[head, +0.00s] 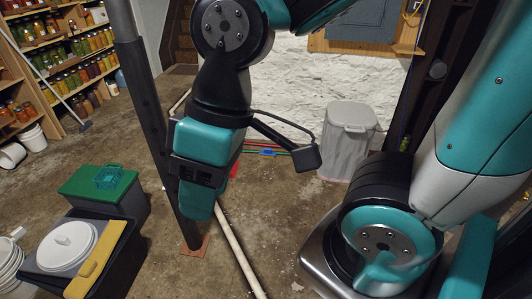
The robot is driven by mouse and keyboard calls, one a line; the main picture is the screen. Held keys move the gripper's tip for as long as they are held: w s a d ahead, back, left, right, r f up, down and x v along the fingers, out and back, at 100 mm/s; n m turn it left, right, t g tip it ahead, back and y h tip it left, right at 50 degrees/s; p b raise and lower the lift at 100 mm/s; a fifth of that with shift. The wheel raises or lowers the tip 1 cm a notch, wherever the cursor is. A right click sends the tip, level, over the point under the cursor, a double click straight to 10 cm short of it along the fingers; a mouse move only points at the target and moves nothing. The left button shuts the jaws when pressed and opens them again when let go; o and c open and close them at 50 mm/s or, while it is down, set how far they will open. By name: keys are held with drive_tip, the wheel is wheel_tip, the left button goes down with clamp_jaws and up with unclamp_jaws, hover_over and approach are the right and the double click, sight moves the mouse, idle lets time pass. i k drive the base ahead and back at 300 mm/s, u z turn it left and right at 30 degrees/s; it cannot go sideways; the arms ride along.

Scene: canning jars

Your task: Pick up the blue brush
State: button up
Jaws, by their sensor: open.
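A small blue piece (267,153), which may be the head of the blue brush, lies on the floor near the white wall. It is among thin green and red handles and is too small to make out clearly. My gripper (199,198) hangs down left of the middle, nearer to me than the blue piece and apart from it. It is open, and I see nothing held in it. Its fingertips show only in part, seen from behind.
A grey lidded bin (347,140) stands right of the blue piece. A dark post (142,100) and a pale pole (238,250) are close to my gripper. Jar shelves (70,50) line the back left.

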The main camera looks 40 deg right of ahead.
sight(268, 153)
drive_tip(key=z, duration=1.3)
drive_tip(key=i, duration=3.1)
drive_tip(key=u, duration=1.15)
